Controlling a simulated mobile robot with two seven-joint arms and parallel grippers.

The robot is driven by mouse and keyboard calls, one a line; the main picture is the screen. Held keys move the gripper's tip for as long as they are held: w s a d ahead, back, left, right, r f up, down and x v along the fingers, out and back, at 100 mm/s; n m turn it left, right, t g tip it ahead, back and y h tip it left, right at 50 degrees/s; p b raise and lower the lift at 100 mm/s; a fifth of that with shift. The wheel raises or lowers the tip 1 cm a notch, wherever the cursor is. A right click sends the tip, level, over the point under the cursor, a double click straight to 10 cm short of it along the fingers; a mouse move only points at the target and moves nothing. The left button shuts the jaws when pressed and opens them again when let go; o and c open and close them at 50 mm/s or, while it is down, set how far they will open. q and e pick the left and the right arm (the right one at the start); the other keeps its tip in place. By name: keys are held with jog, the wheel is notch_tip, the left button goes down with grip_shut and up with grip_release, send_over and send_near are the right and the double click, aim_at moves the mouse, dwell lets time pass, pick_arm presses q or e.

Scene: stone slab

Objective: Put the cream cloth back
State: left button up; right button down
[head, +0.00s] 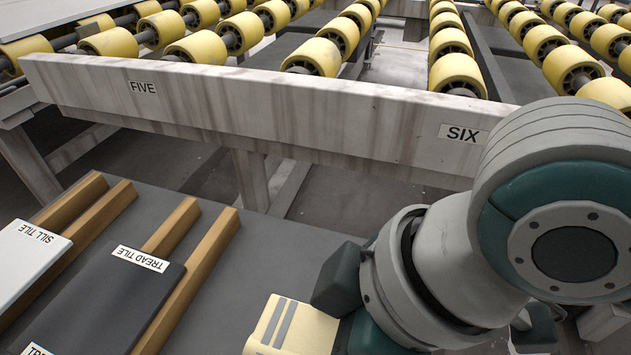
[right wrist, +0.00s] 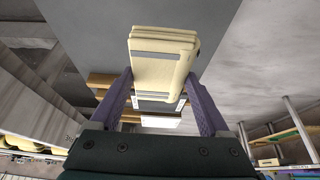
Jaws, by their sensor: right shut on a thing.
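The cream cloth (head: 292,326) is folded in layers and has grey stripes. It shows at the bottom of the head view, beside my right gripper's dark body, and also in the right wrist view (right wrist: 163,45). My right gripper (right wrist: 160,78) is shut on the cloth, with one purple finger on each side of it. Its fingertips are hidden in the head view. The cloth is over or on the grey table top (head: 205,260); I cannot tell whether it touches. My left gripper is not in view.
A dark tread tile (head: 115,300) and a pale sill tile (head: 22,262) lie on wooden battens (head: 195,270) at left. Beyond the table is a pale beam (head: 290,115) labelled FIVE and SIX, with yellow rollers (head: 312,56) behind.

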notch_tip(320, 180, down, 11)
jog(key=b, duration=0.4)
jog(key=shift+f+b, duration=1.15)
jog(key=shift+f, duration=0.85)
jog(key=shift+f, duration=0.15)
grip_release()
